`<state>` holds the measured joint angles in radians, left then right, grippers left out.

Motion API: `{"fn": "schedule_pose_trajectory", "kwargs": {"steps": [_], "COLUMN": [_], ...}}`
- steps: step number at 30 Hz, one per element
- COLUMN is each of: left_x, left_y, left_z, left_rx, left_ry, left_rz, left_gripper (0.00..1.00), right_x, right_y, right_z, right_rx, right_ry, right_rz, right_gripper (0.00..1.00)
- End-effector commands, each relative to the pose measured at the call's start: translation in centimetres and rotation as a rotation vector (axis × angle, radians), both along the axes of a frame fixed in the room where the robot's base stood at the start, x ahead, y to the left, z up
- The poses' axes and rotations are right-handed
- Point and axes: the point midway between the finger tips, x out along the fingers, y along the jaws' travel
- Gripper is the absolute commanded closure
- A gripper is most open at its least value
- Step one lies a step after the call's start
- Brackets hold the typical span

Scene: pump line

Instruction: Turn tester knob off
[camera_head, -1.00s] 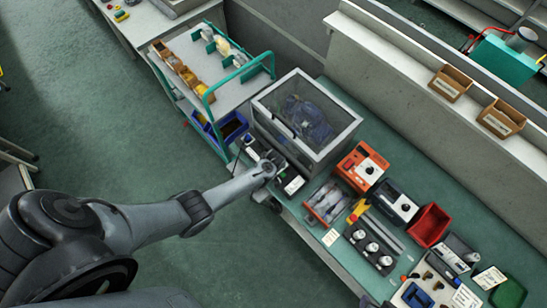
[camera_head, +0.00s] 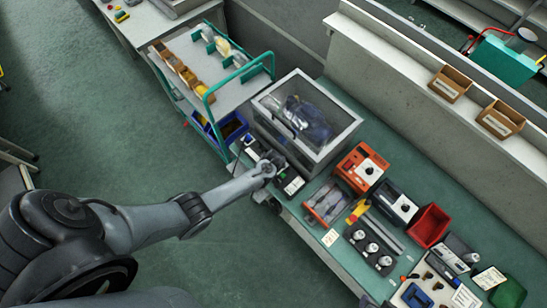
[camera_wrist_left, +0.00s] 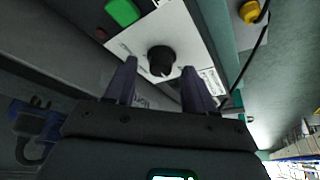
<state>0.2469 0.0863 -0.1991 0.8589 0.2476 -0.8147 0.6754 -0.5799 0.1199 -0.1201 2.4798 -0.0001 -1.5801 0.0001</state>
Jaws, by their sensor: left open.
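In the left wrist view a round black knob (camera_wrist_left: 161,60) with a pale pointer mark sits on a white panel (camera_wrist_left: 195,45) of the tester. The open fingers of my left gripper (camera_wrist_left: 158,82) appear either side of the knob, with gaps at both sides; I cannot tell the depth between them. A green button (camera_wrist_left: 123,12) and a small red light sit beside the knob. In the head view my left gripper (camera_head: 270,166) is at the front of the clear-lidded tester box (camera_head: 340,140), and my arm hides the knob. My right gripper is not in view.
A dark pump-like object (camera_head: 305,118) is inside the box. An orange unit (camera_head: 362,168), a dark unit (camera_head: 393,201) and a red bin (camera_head: 428,225) stand to the right. A green-framed cart (camera_head: 262,66) is at the left. In the wrist view a yellow connector (camera_wrist_left: 250,11) carries a black cable.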

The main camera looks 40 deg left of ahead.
Motion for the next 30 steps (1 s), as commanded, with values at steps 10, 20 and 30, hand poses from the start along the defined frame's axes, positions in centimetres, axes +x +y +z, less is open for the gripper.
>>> {"fn": "schedule_pose_trajectory", "kwargs": {"steps": [10,20,30], "left_x": [-1.5,-2.6,-3.0], "left_y": [-1.2,-2.1,-2.4], "left_z": [4.5,8.2,9.3], "left_rx": [0.0,0.001,0.0], "left_ry": [-0.002,-0.002,0.0], "left_rz": [-0.002,0.0,0.001], "left_gripper": [0.46,0.46,0.46], "right_x": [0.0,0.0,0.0], "right_y": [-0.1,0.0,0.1], "right_z": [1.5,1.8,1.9], "right_rx": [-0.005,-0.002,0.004], "right_ry": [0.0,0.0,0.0], "right_rz": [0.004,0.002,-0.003], "right_gripper": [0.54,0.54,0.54]}}
